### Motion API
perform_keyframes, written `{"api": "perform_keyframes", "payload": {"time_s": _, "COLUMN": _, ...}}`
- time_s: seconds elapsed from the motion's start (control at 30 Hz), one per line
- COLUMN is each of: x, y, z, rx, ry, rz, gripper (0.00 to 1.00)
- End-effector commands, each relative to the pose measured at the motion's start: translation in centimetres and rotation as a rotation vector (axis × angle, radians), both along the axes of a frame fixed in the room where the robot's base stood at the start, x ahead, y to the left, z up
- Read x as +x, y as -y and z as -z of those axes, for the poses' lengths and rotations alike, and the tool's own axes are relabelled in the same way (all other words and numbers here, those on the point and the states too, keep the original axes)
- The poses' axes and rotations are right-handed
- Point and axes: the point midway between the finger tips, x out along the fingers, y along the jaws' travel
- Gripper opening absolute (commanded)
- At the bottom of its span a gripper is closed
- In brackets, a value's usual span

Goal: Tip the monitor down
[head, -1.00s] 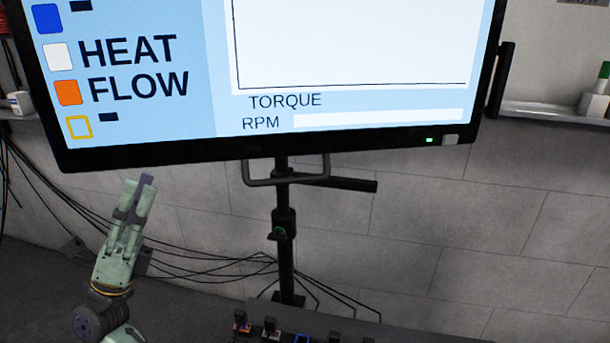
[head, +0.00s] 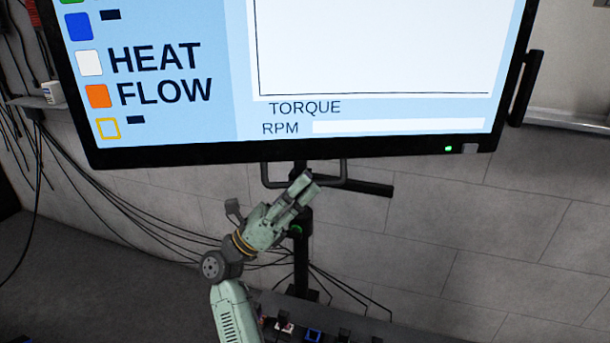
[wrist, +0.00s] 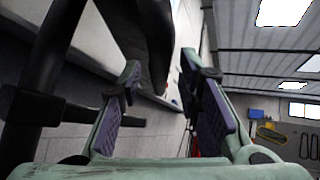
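The monitor (head: 400,155) is a large black-framed screen with a lit display at the top of the head view. A U-shaped grey handle (head: 270,183) hangs under its lower edge, in front of the black stand pole (head: 301,262). My gripper (head: 311,183) is just below the monitor and overlaps the handle's lower bar in the picture. In the wrist view my gripper (wrist: 160,82) is open, its fingers apart. A dark curved shape shows beyond and between the fingers. I cannot tell whether it is the handle, or whether anything touches.
A black side bar (head: 527,88) is at the monitor's right edge. A dark arm (head: 375,189) sticks out right from the pole. Cables (head: 120,205) hang along the grey wall. A bench with small parts (head: 313,334) is at the bottom.

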Motion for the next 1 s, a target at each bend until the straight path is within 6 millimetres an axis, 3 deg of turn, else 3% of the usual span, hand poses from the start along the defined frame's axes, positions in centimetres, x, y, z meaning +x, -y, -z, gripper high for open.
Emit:
{"api": "perform_keyframes", "payload": {"time_s": 0.43, "x": 0.23, "y": 0.79, "z": -0.78, "rx": -0.001, "ry": 0.0, "rz": 0.0, "gripper": 0.31}}
{"api": "perform_keyframes", "payload": {"time_s": 0.9, "x": 0.23, "y": 0.76, "z": -0.76, "rx": -0.001, "ry": 0.0, "rz": 0.0, "gripper": 0.0}}
{"api": "perform_keyframes", "payload": {"time_s": 1.0, "x": 0.23, "y": 0.76, "z": -0.76, "rx": -0.001, "ry": 0.0, "rz": 0.0, "gripper": 0.0}}
